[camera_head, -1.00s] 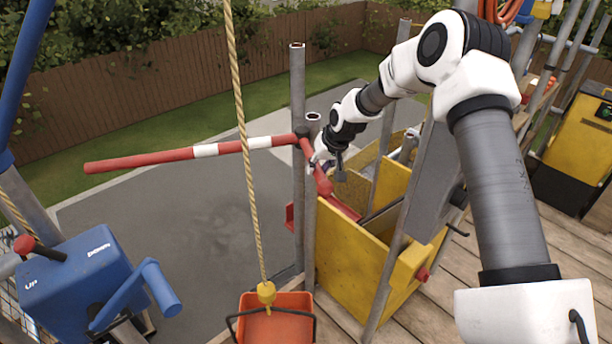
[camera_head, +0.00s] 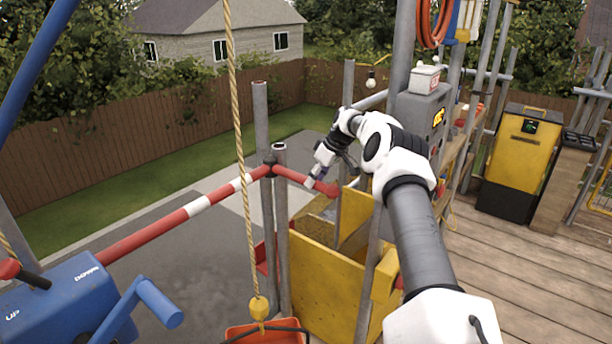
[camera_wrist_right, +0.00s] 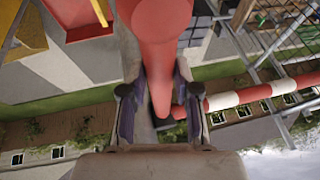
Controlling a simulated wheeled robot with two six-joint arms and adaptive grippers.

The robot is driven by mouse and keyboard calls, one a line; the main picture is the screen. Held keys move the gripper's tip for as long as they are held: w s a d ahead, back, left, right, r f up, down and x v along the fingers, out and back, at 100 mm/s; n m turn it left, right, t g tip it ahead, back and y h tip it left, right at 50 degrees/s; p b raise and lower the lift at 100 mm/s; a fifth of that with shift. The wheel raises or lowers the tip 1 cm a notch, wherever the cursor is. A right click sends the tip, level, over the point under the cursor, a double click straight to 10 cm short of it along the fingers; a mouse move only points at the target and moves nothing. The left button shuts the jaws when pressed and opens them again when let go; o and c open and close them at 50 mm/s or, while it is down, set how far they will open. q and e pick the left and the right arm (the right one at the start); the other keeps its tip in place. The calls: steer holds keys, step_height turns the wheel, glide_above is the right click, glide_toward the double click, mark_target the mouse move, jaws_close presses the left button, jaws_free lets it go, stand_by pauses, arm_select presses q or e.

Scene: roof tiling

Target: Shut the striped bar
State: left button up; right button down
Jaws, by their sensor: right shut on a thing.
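The striped bar (camera_head: 165,226) is red with white bands. In the head view it runs from the lower left up to a pivot at the grey posts (camera_head: 268,200). A short plain red arm continues past the pivot to the right and ends in a thick red knob (camera_head: 325,188). My right gripper (camera_head: 311,182) is shut on this short arm, near the knob. In the right wrist view the red arm (camera_wrist_right: 165,75) passes between my two fingers (camera_wrist_right: 160,112). The striped part lies beyond, at the right. My left gripper is not in view.
A blue winch box (camera_head: 60,305) with a crank stands at the lower left, close to the bar's long side. A rope (camera_head: 243,140) hangs in front of the bar, with an orange bucket (camera_head: 262,334) below. Yellow panels (camera_head: 320,275) stand below my right gripper.

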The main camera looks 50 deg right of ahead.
steer(key=shift+s+f, duration=0.1)
steer(key=shift+f, duration=0.1)
steer(key=c, duration=0.8)
jaws_free()
steer(key=shift+d, duration=0.1)
steer(key=shift+c, duration=0.2)
steer(key=shift+s+d, duration=0.1)
steer(key=shift+d, duration=0.05)
step_height(320, 180, up, 10)
